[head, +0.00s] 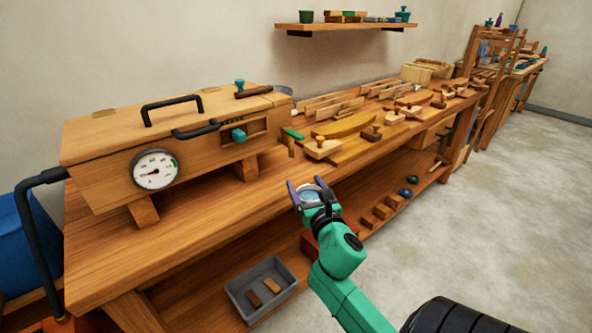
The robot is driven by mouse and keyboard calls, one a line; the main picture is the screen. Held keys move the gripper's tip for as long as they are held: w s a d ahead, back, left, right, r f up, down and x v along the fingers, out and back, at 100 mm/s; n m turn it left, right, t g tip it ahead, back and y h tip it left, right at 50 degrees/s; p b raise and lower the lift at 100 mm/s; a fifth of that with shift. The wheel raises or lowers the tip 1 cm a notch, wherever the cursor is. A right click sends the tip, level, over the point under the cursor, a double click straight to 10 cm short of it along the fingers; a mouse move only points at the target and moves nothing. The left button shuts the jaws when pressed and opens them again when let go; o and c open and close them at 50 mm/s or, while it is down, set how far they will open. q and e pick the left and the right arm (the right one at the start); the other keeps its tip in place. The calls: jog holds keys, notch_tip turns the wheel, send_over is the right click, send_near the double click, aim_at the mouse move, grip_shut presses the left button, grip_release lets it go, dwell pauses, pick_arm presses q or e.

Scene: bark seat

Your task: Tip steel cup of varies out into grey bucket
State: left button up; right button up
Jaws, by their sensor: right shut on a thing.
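My right gripper (306,190) is shut on a small steel cup (310,196), held in front of the workbench's front edge. The cup is small in view, and I cannot see clearly what is in it. A grey rounded rim, perhaps the grey bucket (284,90), shows at the back of the bench, mostly hidden behind the wooden box. My left gripper is not in view.
The wooden box (110,140) with a gauge and black handles stands on the workbench (190,235). Wooden planes and strips cover the bench's far part. A grey rectangular bin (238,300) with wood pieces sits below. The floor at right (500,220) is clear.

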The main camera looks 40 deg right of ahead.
jog(key=shift+v, duration=1.35)
